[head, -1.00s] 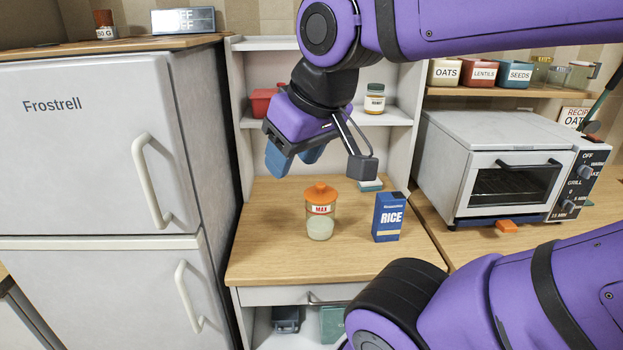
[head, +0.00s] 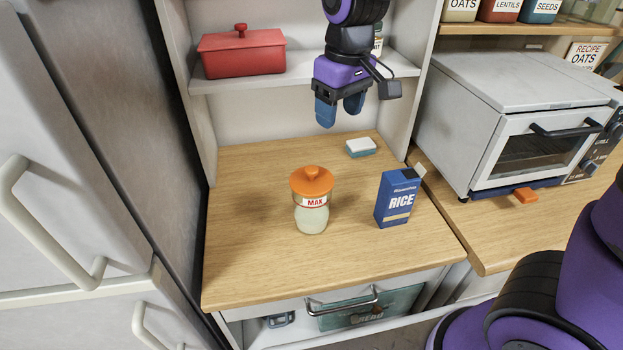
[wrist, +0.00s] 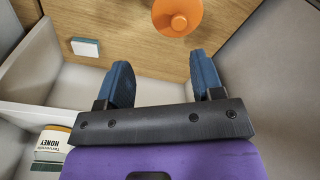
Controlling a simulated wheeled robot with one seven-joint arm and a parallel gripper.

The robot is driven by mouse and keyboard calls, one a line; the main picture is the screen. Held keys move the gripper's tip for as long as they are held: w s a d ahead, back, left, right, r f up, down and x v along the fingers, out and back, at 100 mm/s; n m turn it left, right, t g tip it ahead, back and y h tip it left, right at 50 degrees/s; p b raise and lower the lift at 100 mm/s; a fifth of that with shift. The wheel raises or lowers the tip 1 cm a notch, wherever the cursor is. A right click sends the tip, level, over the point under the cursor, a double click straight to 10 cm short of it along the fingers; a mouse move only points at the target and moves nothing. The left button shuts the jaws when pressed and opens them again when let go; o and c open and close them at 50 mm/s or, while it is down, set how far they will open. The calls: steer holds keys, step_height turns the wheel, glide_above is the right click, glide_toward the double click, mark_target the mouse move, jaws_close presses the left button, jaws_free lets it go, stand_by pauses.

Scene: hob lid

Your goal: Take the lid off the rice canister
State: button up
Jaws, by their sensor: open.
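The canister (head: 311,216) is a clear jar with pale contents and a label reading MAX, standing upright on the wooden counter. Its orange lid (head: 312,182) with a round knob sits on top; the lid also shows at the top of the wrist view (wrist: 178,14). A blue box marked RICE (head: 397,198) stands to the right of the canister, its top flap open. My gripper (head: 339,112) is open and empty, pointing down above the back of the counter, behind and above the lid. Its two blue fingers (wrist: 163,80) show apart in the wrist view, with the lid beyond them.
A sponge (head: 360,147) lies at the back of the wooden counter (head: 250,240). A red lidded pot (head: 241,52) and a honey jar (wrist: 51,150) stand on the shelf. A toaster oven (head: 525,120) stands at right, the fridge (head: 60,200) at left. The counter's left side is clear.

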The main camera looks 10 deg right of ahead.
steer(key=n, duration=0.1)
glide_above(311, 169)
step_height(311, 169, down, 4)
steer(key=shift+g+h, duration=0.3)
step_height(311, 169, down, 11)
steer(key=c, duration=1)
